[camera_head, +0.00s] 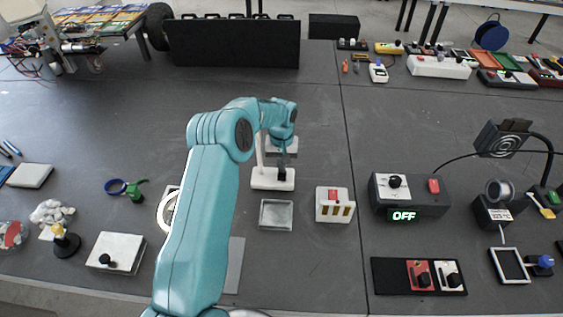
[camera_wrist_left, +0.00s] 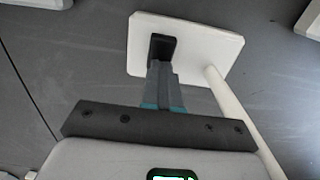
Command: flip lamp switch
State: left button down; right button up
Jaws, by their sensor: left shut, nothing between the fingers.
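The lamp has a white base (camera_head: 272,180) on the dark table, right of my arm, with a thin white post (camera_head: 260,155) rising from it. The upper part of the lamp is largely hidden behind my teal left arm. In the left wrist view the white base (camera_wrist_left: 205,48) carries a small black switch (camera_wrist_left: 161,46), and the post (camera_wrist_left: 232,112) slants past on the right. My left gripper (camera_head: 282,164) is over the base. Its fingers (camera_wrist_left: 158,68) are shut, empty, and at the switch; whether they press on it I cannot tell. My right gripper is not in view.
A grey square tray (camera_head: 276,214) and a white box with a red top (camera_head: 335,205) stand near the lamp. Further right is a black unit reading OFF (camera_head: 410,195). A red and white switch panel (camera_head: 419,276) lies in front of it.

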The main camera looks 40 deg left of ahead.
pick_arm(q)
jog(key=shift+s+d+f, duration=0.4)
jog(key=shift+s+f, duration=0.1)
jog(key=shift+f, duration=0.1)
jog(key=shift+s+d+r, duration=0.2)
jog(key=shift+s+d, duration=0.15)
jog(key=shift+s, duration=0.1)
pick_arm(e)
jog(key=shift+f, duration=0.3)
pick_arm(q)
jog(key=r, duration=0.1)
jog(key=r+p, duration=0.1)
jog(key=r, duration=0.1)
jog(key=r+p, duration=0.1)
jog(key=r, duration=0.1)
jog(key=shift+w+a+r, duration=0.2)
jog(key=shift+w+a, duration=0.05)
jog(key=shift+w, duration=0.05)
jog(key=shift+r+b, duration=0.5)
jog(key=shift+r, duration=0.2)
notch_tip(320, 180, up, 8)
jog(key=shift+b, duration=0.4)
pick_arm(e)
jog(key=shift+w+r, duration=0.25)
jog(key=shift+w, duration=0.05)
